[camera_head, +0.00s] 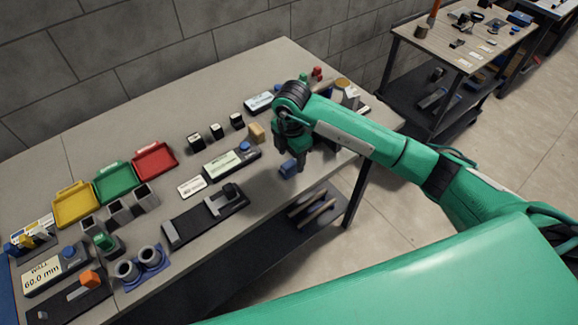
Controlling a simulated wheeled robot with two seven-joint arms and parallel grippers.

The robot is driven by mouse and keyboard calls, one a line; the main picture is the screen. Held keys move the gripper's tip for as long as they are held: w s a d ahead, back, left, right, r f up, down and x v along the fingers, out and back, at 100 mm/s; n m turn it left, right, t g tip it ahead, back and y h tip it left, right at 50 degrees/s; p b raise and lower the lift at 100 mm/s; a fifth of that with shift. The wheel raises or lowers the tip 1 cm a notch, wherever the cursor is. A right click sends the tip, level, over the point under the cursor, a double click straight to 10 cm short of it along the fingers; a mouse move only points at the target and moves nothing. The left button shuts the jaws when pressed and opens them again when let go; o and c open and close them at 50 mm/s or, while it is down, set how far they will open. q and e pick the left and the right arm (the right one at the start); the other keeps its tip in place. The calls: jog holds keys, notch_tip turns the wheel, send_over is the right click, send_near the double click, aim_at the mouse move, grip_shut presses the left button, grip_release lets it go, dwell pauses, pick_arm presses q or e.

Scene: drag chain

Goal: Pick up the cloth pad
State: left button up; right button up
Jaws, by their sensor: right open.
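My right gripper (299,162) hangs pointing down over the front right part of the workbench, with its jaws open. A tan block (257,133) stands a little farther back and left of the gripper. No other thing is clearly a cloth pad; the arm hides part of the bench behind it. My left gripper is not in view.
On the workbench (75,140) are yellow (75,206), green (114,182) and red (154,161) trays, grey cups (151,256), a dark slide fixture (205,217) and a labelled gauge block (228,160). The back left of the bench is clear. A cart (455,50) stands behind at right.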

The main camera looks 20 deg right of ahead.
aim_at(288, 165)
jog(key=shift+a+f+p, duration=0.15)
jog(key=shift+f+p, duration=0.2)
jog(key=f, duration=0.1)
jog(key=f+p, duration=0.1)
jog(key=f, duration=0.1)
jog(key=shift+w+a+f, duration=0.2)
jog(key=shift+a+f, duration=0.05)
jog(key=shift+f, duration=0.4)
jog(key=shift+c, duration=0.4)
jog(key=c, duration=1.1)
jog(key=shift+o, duration=0.2)
